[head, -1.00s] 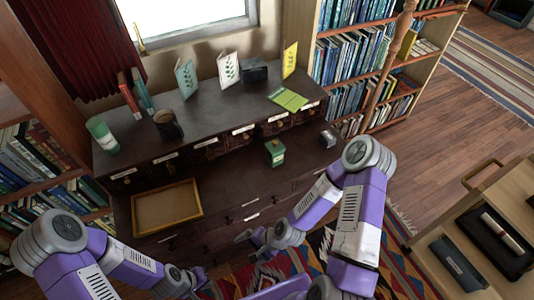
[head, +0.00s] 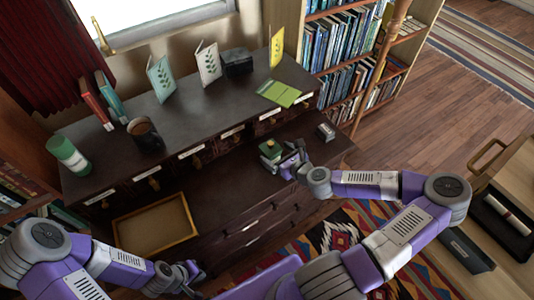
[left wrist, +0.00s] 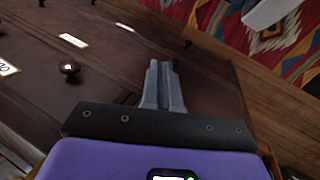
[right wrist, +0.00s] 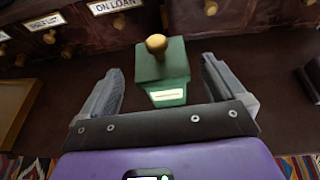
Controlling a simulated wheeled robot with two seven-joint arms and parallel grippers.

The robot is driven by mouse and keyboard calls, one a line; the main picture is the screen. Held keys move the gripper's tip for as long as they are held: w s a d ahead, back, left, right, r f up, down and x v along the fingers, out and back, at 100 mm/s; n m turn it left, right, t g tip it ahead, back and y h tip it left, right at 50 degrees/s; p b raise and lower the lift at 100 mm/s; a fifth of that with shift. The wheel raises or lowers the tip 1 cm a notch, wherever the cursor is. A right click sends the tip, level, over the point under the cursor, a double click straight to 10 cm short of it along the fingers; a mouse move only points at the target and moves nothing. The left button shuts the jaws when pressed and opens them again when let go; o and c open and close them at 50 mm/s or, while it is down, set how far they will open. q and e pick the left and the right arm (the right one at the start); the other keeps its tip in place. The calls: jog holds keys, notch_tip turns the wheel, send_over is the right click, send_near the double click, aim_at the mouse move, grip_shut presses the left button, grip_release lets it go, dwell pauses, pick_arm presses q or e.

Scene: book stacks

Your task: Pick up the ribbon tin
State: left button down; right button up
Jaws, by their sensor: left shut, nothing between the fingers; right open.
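The ribbon tin appears to be the small green box (head: 268,147) with a round knob on its lid. It stands upright on the cabinet's lower ledge. In the right wrist view the tin (right wrist: 165,75) shows a pale label too small to read. My right gripper (head: 287,160) is open, its fingers (right wrist: 163,80) spread to the left and right of the tin, with a gap visible on each side. My left gripper (head: 190,272) is shut and empty, low before the cabinet's front; its closed fingers show in the left wrist view (left wrist: 163,85).
An empty wooden tray (head: 190,240) lies left on the ledge, and a small dark box (head: 326,132) stands right of the tin. Labelled small drawers (head: 190,150) rise behind it. A wooden cart (head: 510,185) is at right.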

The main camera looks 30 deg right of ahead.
aim_at(271, 149)
jog(key=shift+w+a+f, duration=0.15)
jog(key=shift+w+f, duration=0.2)
jog(key=shift+w, duration=0.2)
jog(key=x, duration=0.1)
jog(key=b+x, duration=0.1)
jog(key=x, duration=0.1)
jog(key=b+x, duration=0.1)
jog(key=x, duration=0.1)
jog(key=shift+w+r, duration=0.1)
jog(key=shift+r, duration=0.2)
jog(key=c, duration=1.1)
